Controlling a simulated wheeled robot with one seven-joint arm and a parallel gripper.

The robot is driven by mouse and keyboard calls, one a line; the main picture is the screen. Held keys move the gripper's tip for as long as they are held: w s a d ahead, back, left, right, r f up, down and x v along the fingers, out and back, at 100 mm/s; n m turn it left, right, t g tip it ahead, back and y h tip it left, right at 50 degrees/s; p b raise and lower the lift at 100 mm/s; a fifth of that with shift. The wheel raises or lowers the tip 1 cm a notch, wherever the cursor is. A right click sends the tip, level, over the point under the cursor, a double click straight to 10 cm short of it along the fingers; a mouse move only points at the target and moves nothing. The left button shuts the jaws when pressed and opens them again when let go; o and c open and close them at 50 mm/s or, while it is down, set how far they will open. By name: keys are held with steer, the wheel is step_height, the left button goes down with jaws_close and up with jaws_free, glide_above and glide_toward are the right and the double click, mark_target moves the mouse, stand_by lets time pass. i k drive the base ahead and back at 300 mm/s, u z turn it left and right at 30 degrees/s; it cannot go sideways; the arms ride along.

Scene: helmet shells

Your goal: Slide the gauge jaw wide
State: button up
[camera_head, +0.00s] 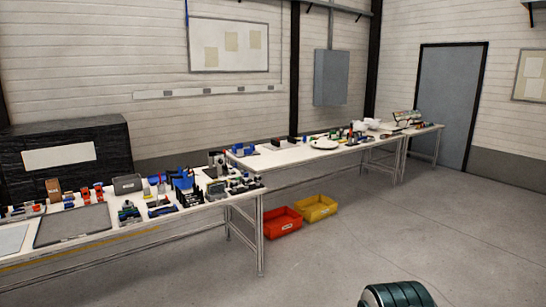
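I cannot pick out the gauge or its jaw for certain; the items on the benches are too small and far off to tell apart. The near bench (155,232) on the left carries many small tools and fixtures, some blue, red and orange, crowded towards its right end. The far bench (280,163) along the back wall carries more small items and a white round dish (324,143). My gripper is not in view. A dark green ribbed rounded part shows at the bottom edge, and I cannot tell what it is.
A red bin (283,222) and a yellow bin (317,208) stand on the floor beside the benches. A grey flat mat (73,224) lies on the near bench. The concrete floor (400,220) is open in the middle and right. A grey door (447,105) is at the back right.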

mark_target(274, 142)
steer(key=z, duration=0.15)
steer(key=i, duration=1.35)
steer(key=z, duration=0.4)
steer(key=i, duration=4.15)
steer(key=u, duration=0.35)
steer(key=i, duration=2)
steer(key=u, duration=0.25)
